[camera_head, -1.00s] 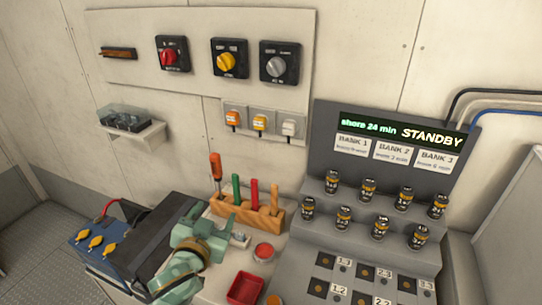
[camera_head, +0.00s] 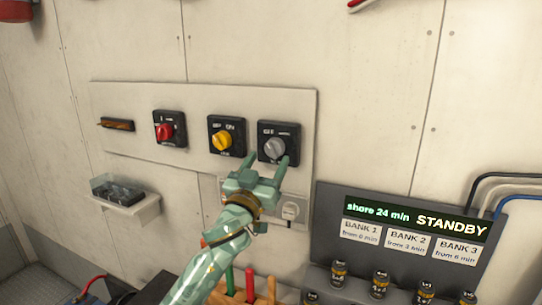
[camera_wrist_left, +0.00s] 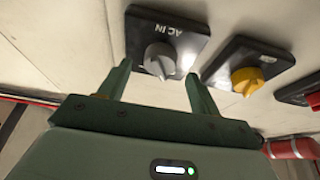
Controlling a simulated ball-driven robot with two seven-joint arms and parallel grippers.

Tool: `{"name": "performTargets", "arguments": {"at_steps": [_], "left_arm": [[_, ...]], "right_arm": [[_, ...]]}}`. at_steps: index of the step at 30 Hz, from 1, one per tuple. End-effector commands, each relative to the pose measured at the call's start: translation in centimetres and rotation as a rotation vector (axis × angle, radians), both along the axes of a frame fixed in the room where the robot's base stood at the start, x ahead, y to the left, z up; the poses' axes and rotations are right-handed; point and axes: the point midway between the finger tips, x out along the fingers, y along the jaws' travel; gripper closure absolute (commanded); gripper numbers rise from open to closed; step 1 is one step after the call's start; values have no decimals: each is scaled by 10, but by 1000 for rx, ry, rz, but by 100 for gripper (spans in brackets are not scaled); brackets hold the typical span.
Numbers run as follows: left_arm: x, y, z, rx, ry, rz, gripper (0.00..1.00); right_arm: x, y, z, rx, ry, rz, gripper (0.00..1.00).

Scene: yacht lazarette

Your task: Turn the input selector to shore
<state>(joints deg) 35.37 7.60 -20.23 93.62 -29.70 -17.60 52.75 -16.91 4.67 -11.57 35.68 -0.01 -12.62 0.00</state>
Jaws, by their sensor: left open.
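The input selector is a grey knob (camera_head: 274,147) on a black plate, the rightmost on the wall panel. In the left wrist view the selector knob (camera_wrist_left: 160,60) sits on a plate lettered AC IN. My left gripper (camera_head: 267,161) is open and empty, just in front of and slightly below the knob. In the left wrist view the fingers of the gripper (camera_wrist_left: 160,72) point at the plate, one on either side of the knob. I cannot tell whether they touch it. My right gripper is not in view.
A yellow knob (camera_head: 222,141) and a red knob (camera_head: 165,131) are left of the selector. Sockets, one with a white plug (camera_head: 290,211), are just below. A display (camera_head: 416,217) reads "shore 24 min STANDBY". A small shelf (camera_head: 132,207) juts out at left.

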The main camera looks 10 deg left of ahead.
Motion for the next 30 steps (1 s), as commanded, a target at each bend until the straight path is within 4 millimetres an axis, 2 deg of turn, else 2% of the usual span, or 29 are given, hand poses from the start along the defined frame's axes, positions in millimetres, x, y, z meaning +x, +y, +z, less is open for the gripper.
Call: {"name": "performTargets", "arguments": {"at_steps": [3,6,16,17,21,30], "left_arm": [[17,-4,7,1,-1,0,36],[24,-5,10,1,0,0,36],[28,-6,11,1,1,0,36],[28,-6,11,1,1,0,42],[28,-6,11,1,1,0,81],[28,-5,12,19,-3,-1,81]], "right_arm": [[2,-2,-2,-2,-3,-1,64],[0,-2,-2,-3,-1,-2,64],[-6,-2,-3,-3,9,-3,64],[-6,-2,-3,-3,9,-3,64],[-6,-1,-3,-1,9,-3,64],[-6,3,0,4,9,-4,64]]}}
